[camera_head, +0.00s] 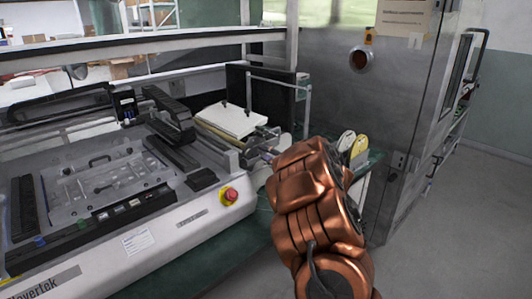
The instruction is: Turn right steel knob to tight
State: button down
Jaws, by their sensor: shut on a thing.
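My copper-coloured arm reaches up from the bottom right to the right end of the grey and white machine (194,222). My gripper (267,156) is small in this view and partly hidden by the wrist. It is shut at the metal fittings on the machine's right end, where the right steel knob is. The knob itself is hidden behind the gripper and wrist, so its turn angle cannot be seen.
A red emergency button (230,195) on a yellow base sits on the machine's front, left of my arm. A white plate (230,120) lies behind the gripper. White and yellow reels (358,148) stand close right of my wrist. A steel cabinet (350,95) stands behind. Floor at right is clear.

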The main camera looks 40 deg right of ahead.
jog(key=shift+m, duration=0.7)
jog(key=c, duration=1)
grip_release()
jog(key=shift+o, duration=0.2)
jog(key=shift+s, duration=0.1)
jog(key=s, duration=1.1)
jog(key=shift+s, duration=0.4)
jog(key=shift+a, duration=0.1)
